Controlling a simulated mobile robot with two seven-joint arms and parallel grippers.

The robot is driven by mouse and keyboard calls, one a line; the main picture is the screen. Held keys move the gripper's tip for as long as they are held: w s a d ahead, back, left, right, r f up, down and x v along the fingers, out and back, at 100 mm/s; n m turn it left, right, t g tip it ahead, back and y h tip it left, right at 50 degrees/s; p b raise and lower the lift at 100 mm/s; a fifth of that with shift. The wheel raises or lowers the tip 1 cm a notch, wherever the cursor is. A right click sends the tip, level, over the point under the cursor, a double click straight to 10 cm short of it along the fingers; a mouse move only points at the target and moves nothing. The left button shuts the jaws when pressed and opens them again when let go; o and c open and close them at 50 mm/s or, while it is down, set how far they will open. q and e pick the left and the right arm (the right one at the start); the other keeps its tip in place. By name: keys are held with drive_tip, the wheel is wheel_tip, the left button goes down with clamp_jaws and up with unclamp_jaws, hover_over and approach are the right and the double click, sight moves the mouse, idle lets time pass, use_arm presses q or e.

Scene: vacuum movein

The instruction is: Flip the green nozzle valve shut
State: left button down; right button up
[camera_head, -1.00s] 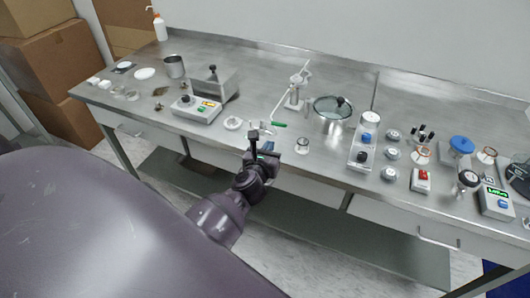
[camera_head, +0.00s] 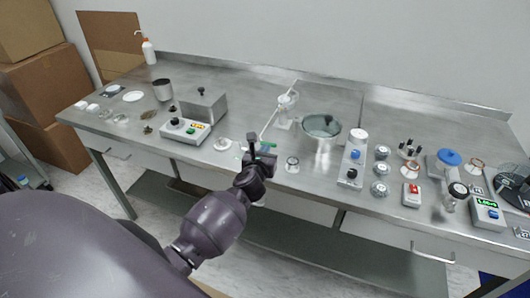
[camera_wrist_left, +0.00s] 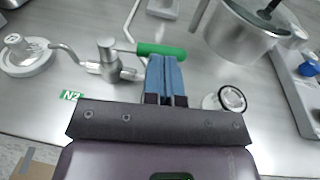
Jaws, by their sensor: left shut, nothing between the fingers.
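The nozzle valve (camera_wrist_left: 106,66) is a small metal fitting near the table's front edge in the left wrist view. Its green lever handle (camera_wrist_left: 160,50) points to the right, away from the valve body. The green handle also shows in the head view (camera_head: 268,144), partly hidden by my gripper. My left gripper (camera_wrist_left: 165,62) is shut and empty. Its blue fingertips are at the near side of the green handle, close to its middle; I cannot tell if they touch. In the head view my left gripper (camera_head: 254,142) covers most of the valve body. My right gripper is not in view.
A green N2 label (camera_wrist_left: 72,95) lies in front of the valve. A round white-metal fitting (camera_wrist_left: 25,55) stands to its left, a steel pot (camera_wrist_left: 238,32) behind right and a small round jar (camera_wrist_left: 231,99) to the right. A thin-armed stand (camera_head: 286,105) rises behind.

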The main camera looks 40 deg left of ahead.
use_arm(q)
drive_tip(key=shift+w+d+n+g+y, duration=0.15)
drive_tip(key=shift+w+n+g+y, duration=0.35)
drive_tip(key=shift+n+y, duration=0.45)
drive_tip(key=shift+w, duration=0.4)
drive_tip(key=shift+w+a+r+p, duration=0.1)
drive_tip(key=shift+w+a+p, duration=0.15)
drive_tip(key=shift+w, duration=0.4)
drive_tip(key=shift+w+a+p, duration=0.1)
drive_tip(key=shift+w+p, duration=0.1)
drive_tip(key=shift+w, duration=0.4)
drive_tip(key=shift+p+x, duration=0.35)
drive_tip(key=shift+x, duration=0.85)
drive_tip(key=shift+a, duration=0.3)
drive_tip(key=p+v, duration=0.2)
drive_tip(key=v, duration=0.7)
drive_tip(key=shift+s+d, duration=0.1)
drive_tip(key=shift+s, duration=0.05)
drive_tip(key=shift+s+d+r, duration=0.15)
drive_tip(key=shift+s+d, duration=0.2)
drive_tip(key=shift+s, duration=0.3)
